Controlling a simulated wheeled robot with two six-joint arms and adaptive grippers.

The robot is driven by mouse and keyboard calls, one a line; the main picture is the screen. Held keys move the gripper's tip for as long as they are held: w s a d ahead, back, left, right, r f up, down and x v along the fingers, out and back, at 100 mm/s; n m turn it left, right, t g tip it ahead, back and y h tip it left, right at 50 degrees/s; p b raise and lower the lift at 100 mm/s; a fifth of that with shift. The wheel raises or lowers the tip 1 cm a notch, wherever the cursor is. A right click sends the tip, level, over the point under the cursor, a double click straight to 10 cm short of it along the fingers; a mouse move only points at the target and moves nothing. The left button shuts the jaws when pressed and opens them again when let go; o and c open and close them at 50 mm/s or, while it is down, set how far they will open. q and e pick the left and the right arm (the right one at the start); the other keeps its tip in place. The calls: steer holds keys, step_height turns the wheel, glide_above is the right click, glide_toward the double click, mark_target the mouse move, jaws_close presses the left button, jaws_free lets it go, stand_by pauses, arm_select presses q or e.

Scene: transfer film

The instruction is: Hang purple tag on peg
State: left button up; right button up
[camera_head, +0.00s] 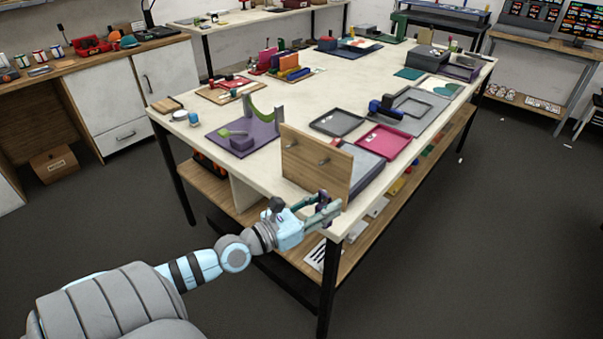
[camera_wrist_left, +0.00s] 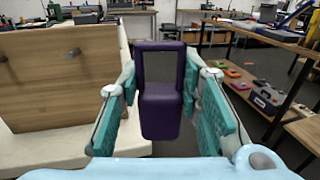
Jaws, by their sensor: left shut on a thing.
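My left gripper (camera_head: 326,212) is at the near corner of the table, just in front of and right of the wooden peg board (camera_head: 330,168). It is shut on the purple tag (camera_wrist_left: 160,105), which stands upright between the fingers in the left wrist view with its square opening at the top. In the head view the tag is mostly hidden by the fingers. The upright board bears two short grey pegs, the left peg (camera_head: 292,144) and the right peg (camera_head: 324,161). In the left wrist view the board (camera_wrist_left: 60,75) is left of the tag, apart from it. My right gripper is not in view.
Behind the board lie a grey tray (camera_head: 338,122) and a magenta tray (camera_head: 386,143). A purple stand with a green arch (camera_head: 245,138) is left of the board. The table's near edge (camera_head: 262,189) is close to my gripper. A lower shelf holds several small items.

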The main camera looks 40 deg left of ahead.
arm_select(q)
steer(key=w+a+n+y, duration=0.2)
steer(key=a+y, duration=0.1)
steer(key=a, duration=0.5)
steer(key=y+b, duration=0.1)
steer(key=y, duration=0.1)
glide_toward(329, 163)
steer(key=shift+w, duration=1.85)
steer(key=shift+w+a+r+n+b, duration=0.1)
steer(key=shift+w+a+n+b, duration=0.1)
steer(key=shift+w+b, duration=0.25)
steer(key=shift+w+a+r+n+b, duration=0.1)
steer(key=shift+w+n+b, duration=0.1)
steer(key=shift+w, duration=0.35)
steer(key=shift+w+f+b, duration=0.45)
steer(key=shift+w+b, duration=0.2)
steer(key=shift+w, duration=0.1)
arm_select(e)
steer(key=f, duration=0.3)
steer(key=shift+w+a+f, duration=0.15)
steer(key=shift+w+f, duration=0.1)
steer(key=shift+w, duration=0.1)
